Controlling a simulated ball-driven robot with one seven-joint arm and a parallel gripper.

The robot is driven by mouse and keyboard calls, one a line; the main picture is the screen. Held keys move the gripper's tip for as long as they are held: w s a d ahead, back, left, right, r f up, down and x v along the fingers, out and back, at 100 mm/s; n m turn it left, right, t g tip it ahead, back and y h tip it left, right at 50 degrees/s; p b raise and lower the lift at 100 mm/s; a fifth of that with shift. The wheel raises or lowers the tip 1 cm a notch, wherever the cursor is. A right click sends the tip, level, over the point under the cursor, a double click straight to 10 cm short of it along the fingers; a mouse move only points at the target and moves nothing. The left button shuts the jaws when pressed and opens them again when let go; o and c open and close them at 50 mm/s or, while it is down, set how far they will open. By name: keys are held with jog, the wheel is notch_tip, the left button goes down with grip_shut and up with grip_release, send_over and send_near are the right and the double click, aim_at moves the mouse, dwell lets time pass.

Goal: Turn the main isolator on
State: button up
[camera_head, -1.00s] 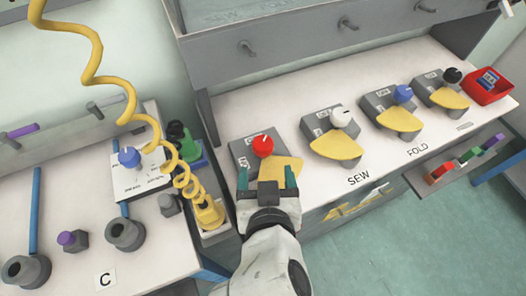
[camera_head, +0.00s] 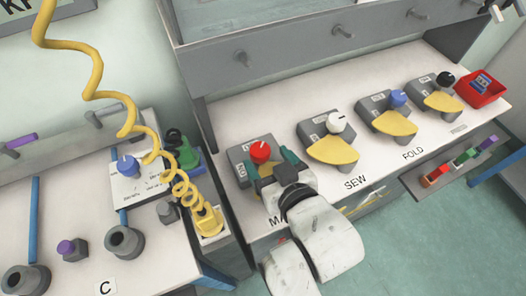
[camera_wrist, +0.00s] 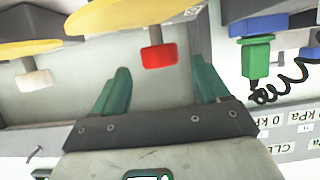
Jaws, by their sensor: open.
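The main isolator is a grey box with a red knob (camera_head: 260,151), at the left end of the row on the white bench, with letters starting "MA" in front of it. Its yellow plate is mostly hidden by my gripper (camera_head: 269,165). My gripper is open, with green fingers over the front of the box, just short of the knob. In the wrist view, the red knob (camera_wrist: 160,56) shows between the two fingertips of my gripper (camera_wrist: 161,68), with a gap on both sides. The exact depth between fingertips and knob is unclear.
Similar boxes with white (camera_head: 336,121), blue (camera_head: 398,99) and black (camera_head: 445,79) knobs stand to the right. A red tray (camera_head: 482,90) is at the far right. A coiled yellow hose (camera_head: 187,190) hangs left of the box. A grey pegged panel is behind.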

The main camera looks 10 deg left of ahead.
aim_at(264, 155)
jog(key=shift+x, duration=1.7)
jog(key=shift+c, duration=0.4)
grip_shut()
